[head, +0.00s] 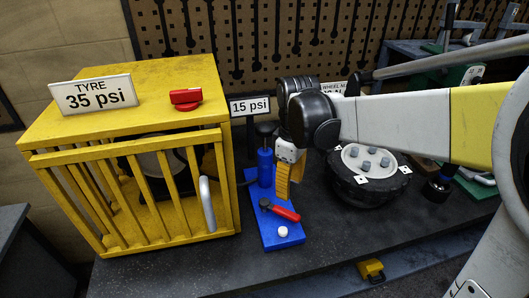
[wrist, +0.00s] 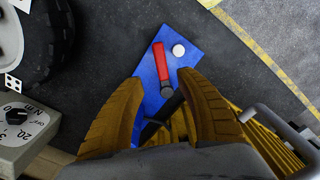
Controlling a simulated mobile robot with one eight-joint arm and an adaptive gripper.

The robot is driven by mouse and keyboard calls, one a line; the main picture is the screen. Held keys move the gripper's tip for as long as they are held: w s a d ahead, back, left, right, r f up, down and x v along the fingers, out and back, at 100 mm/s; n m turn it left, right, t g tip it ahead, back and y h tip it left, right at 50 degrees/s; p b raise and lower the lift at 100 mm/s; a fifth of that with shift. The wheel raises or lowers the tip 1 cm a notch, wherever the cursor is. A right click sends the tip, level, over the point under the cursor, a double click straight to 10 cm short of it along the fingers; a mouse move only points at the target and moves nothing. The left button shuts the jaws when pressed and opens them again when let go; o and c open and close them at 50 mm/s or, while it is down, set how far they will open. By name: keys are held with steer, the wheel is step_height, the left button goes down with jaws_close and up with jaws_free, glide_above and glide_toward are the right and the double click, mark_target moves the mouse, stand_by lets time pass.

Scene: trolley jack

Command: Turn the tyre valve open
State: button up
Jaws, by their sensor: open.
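A red valve knob (head: 186,98) sits on top of the yellow cage (head: 150,75), beside a sign (head: 93,93) reading "TYRE 35 psi". A red lever handle (head: 284,212) with a dark pivot lies on a blue base plate (head: 284,240); the lever also shows in the wrist view (wrist: 160,62). I cannot tell for certain which red handle is the tyre valve. My gripper (head: 283,183) points down above the blue plate, just right of a blue cylinder (head: 265,168). In the wrist view its yellow fingers (wrist: 160,82) are apart and empty, with the lever's pivot seen between them.
A wheel (head: 368,178) lies on the bench at right. A "15 psi" sign (head: 250,106) stands behind the blue cylinder. The dark bench front (head: 200,275) is clear.

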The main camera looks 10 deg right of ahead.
mark_target(287, 212)
step_height(287, 212, down, 11)
steer(key=b, duration=0.4)
steer(key=shift+r, duration=0.1)
jaws_close()
